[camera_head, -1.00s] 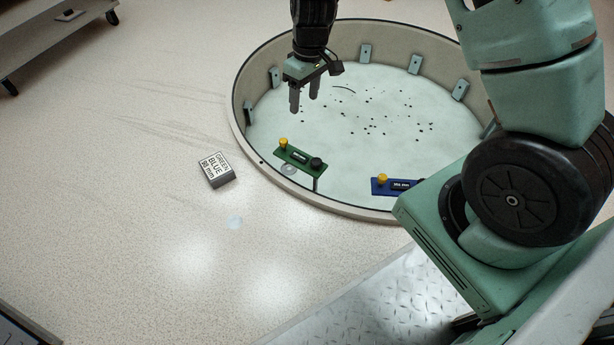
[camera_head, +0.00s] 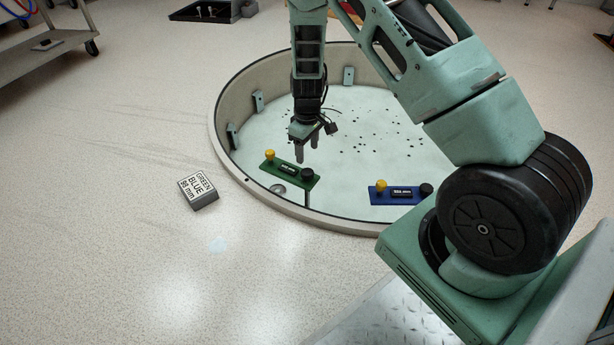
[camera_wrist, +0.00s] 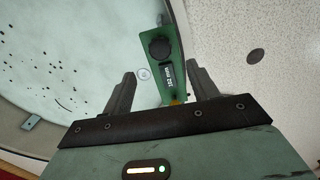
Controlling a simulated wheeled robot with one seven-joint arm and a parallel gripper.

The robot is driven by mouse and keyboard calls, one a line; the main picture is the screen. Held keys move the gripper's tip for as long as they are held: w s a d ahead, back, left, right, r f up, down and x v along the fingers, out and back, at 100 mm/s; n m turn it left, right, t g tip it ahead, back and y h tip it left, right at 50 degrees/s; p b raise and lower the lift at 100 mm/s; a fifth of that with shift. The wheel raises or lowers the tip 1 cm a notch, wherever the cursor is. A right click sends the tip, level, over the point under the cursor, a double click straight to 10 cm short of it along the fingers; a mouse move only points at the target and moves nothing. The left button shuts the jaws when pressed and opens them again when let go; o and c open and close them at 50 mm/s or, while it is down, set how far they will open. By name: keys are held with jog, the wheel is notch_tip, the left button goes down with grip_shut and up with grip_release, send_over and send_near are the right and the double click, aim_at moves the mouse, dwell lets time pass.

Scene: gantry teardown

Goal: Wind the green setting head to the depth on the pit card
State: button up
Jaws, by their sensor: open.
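The green setting head (camera_head: 285,172) is a bar with a yellow knob (camera_head: 269,155), a small dark readout (camera_head: 289,169) and a black knob (camera_head: 307,174), near the pit's front rim. In the wrist view, the green setting head (camera_wrist: 174,83) lies beyond my fingers, with its black knob (camera_wrist: 159,49) upper left; the readout digits are too small to read surely. My gripper (camera_head: 307,158) is open and empty, pointing down close above the head near the black knob. The pit card (camera_head: 198,189) on the floor reads "GREEN BLUE" and what looks like 98 mm.
A blue setting head (camera_head: 401,193) with yellow and black knobs sits to the right. The round pit wall (camera_head: 222,150) has several small brackets inside. Dark specks lie on the pit floor. A cart (camera_head: 50,42) stands upper left; the floor around the card is clear.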

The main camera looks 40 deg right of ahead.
aim_at(307, 172)
notch_tip(307, 172, down, 9)
jog(key=b, duration=0.4)
jog(key=c, duration=1)
